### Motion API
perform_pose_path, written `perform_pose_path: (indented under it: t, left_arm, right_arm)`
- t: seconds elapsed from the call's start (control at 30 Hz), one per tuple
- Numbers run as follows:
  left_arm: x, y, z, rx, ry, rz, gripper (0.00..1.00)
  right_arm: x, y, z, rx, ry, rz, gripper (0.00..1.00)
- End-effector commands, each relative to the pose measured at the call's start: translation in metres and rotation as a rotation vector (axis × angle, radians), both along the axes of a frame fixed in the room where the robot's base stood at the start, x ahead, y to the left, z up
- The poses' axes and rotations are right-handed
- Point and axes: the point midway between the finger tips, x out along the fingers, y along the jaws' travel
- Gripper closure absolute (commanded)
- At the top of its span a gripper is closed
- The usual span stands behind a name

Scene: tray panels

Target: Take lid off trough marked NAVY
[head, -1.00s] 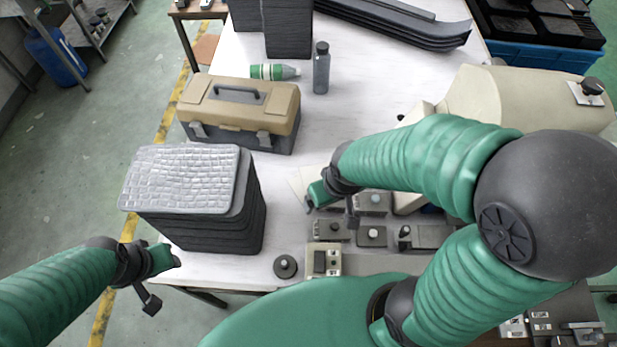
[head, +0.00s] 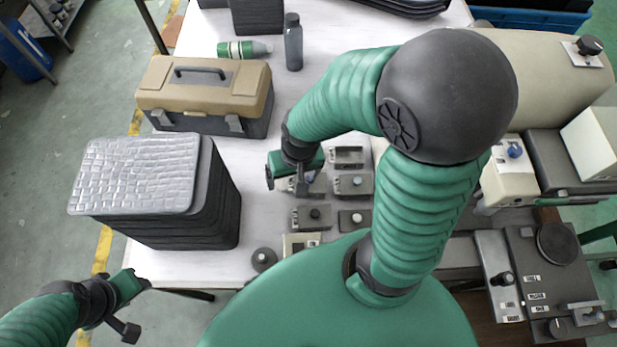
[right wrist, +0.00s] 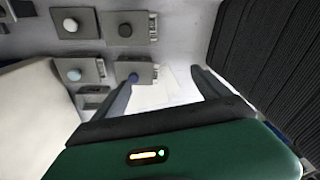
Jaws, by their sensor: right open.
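Small grey troughs with knobbed lids stand near the table's front. Their labels are too small to read, so I cannot tell which says NAVY. Lids carry a black knob (head: 315,213), a white knob (head: 357,217) and a pale blue knob (head: 356,181). A dark blue knob (right wrist: 133,77) shows in the right wrist view by one finger; I cannot tell whether they touch. My right gripper (head: 286,183) is open over the left back trough, partly hiding it; its spread fingers also show in the wrist view (right wrist: 162,78). My left gripper (head: 138,308) is open and empty off the table's front left.
A stack of dark trays (head: 215,205) with a silver top panel (head: 138,172) stands left of the troughs. Behind are a tan toolbox (head: 205,88) and a dark bottle (head: 293,45). A beige machine (head: 545,75) and control panel (head: 535,275) are right.

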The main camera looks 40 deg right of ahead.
Motion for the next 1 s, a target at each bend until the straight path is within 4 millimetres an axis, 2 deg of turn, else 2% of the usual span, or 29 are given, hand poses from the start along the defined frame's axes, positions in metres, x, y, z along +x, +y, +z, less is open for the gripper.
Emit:
perform_pose_path:
  t: [0.03,0.27,0.5,0.6,0.67,0.77,1.0]
  left_arm:
    - [0.0,0.0,0.012,0.0,0.001,0.001,0.6]
    - [0.0,0.0,0.049,0.0,0.001,0.001,0.6]
    - [0.0,0.0,0.102,0.0,0.001,0.0,0.6]
    - [0.0,0.0,0.11,0.0,0.001,0.0,0.6]
    - [0.0,0.0,0.11,0.0,0.001,0.0,0.6]
    - [0.0,0.0,0.102,0.0,0.001,0.0,0.6]
    - [0.0,0.0,0.078,0.0,0.001,0.001,0.6]
  right_arm:
    - [-0.003,-0.008,0.008,0.024,0.019,-0.091,0.15]
    - [-0.016,-0.048,0.021,0.188,0.11,-0.655,0.15]
    - [-0.034,-0.102,0.044,0.451,0.214,-1.498,0.15]
    - [-0.038,-0.118,0.045,0.536,0.234,-1.74,0.15]
    - [-0.039,-0.122,0.043,0.559,0.239,-1.805,0.15]
    - [-0.036,-0.118,0.028,0.567,0.242,-1.828,0.15]
    - [-0.02,-0.1,-0.033,0.567,0.244,-1.824,0.15]
